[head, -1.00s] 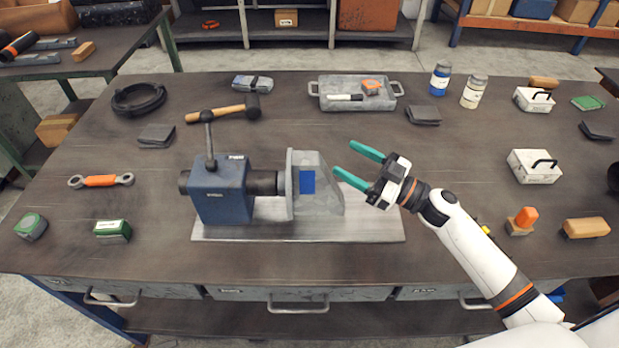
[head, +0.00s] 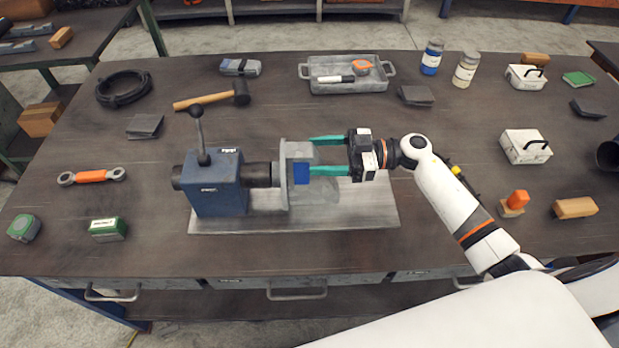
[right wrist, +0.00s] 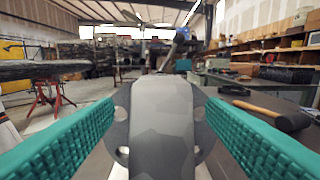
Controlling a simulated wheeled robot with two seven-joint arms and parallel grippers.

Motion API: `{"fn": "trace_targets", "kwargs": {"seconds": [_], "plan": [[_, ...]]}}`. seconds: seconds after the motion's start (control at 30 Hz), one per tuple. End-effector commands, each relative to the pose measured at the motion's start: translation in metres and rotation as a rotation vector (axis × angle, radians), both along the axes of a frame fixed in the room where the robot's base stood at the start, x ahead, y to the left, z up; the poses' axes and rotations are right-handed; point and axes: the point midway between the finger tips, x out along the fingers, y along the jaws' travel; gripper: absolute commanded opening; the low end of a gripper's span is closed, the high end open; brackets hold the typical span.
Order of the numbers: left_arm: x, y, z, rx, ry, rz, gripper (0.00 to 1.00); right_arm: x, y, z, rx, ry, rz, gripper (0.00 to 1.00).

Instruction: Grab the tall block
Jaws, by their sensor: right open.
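The wrist view shows gaps between the part and both fingers (right wrist: 160,125). The far fingertips are partly hidden by the block. My left gripper is not in view.
The fixture sits on a pale base plate (head: 350,215). A hammer (head: 215,98) lies behind it, and a grey tray (head: 350,83) stands farther back. An orange-handled wrench (head: 90,176) lies left. White boxes (head: 525,147) are at right.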

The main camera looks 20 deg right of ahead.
Motion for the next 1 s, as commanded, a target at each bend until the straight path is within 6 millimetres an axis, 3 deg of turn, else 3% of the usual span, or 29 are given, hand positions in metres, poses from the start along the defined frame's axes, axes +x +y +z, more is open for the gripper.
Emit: {"fn": "trace_targets", "kwargs": {"seconds": [0.13, 0.3, 0.57, 1.0], "plan": [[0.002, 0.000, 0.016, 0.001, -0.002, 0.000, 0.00, 0.008, 0.023, 0.004, 0.007, 0.001, 0.002, 0.65], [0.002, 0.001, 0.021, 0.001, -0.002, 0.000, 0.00, 0.014, 0.042, 0.001, 0.004, -0.001, 0.001, 0.65], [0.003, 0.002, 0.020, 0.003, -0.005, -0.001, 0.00, 0.015, 0.045, -0.002, 0.000, 0.000, 0.000, 0.65], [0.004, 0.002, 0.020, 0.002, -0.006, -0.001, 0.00, 0.015, 0.044, -0.001, 0.001, 0.000, 0.000, 0.00]]}}
